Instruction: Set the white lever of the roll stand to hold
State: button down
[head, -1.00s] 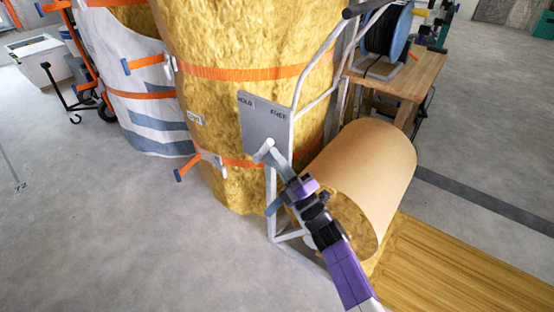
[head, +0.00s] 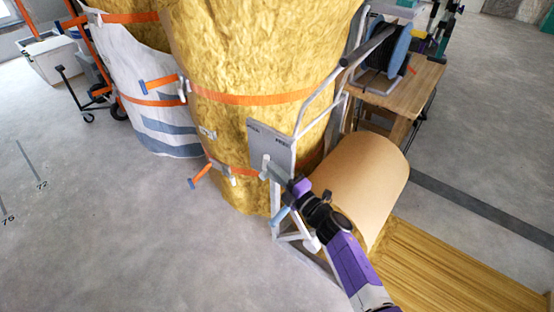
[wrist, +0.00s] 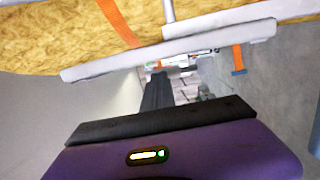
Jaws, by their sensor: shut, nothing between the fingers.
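The grey plate (head: 271,140) on the roll stand is marked HOLD at its left and FREE at its right. The white lever (head: 264,165) shows as a short pale piece at the plate's lower left, under the HOLD side. It is partly hidden by my gripper, so its exact setting is hard to read. My gripper (head: 277,174) is shut and empty, with its tips close beside the lever; I cannot tell if they touch. In the wrist view, my gripper's dark shut fingers (wrist: 157,92) point toward a pale plate edge (wrist: 170,50).
A large brown paper roll (head: 356,180) lies right of the stand's white tube frame (head: 316,108). Tall yellow insulation rolls (head: 240,60) with orange straps stand behind. A wooden table with a blue reel (head: 393,52) is at the back right.

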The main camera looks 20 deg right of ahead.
aim_at(265, 161)
jog(key=shift+w+a+r+n+g+h+p, duration=0.1)
jog(key=shift+w+a+r+g+h+p, duration=0.3)
jog(key=shift+p, duration=0.9)
jog(key=shift+w+a+r+n+g+p, duration=0.1)
jog(key=shift+w+a+g+p, duration=0.4)
jog(key=shift+w+p, duration=0.65)
jog(key=shift+w+a+r+n+g+h+p, duration=0.1)
jog(key=shift+w+a+r+g+h+p, duration=0.3)
jog(key=shift+p, duration=1.1)
jog(key=shift+w, duration=0.4)
jog(key=shift+w+a+r, duration=0.15)
jog(key=shift+a, duration=0.05)
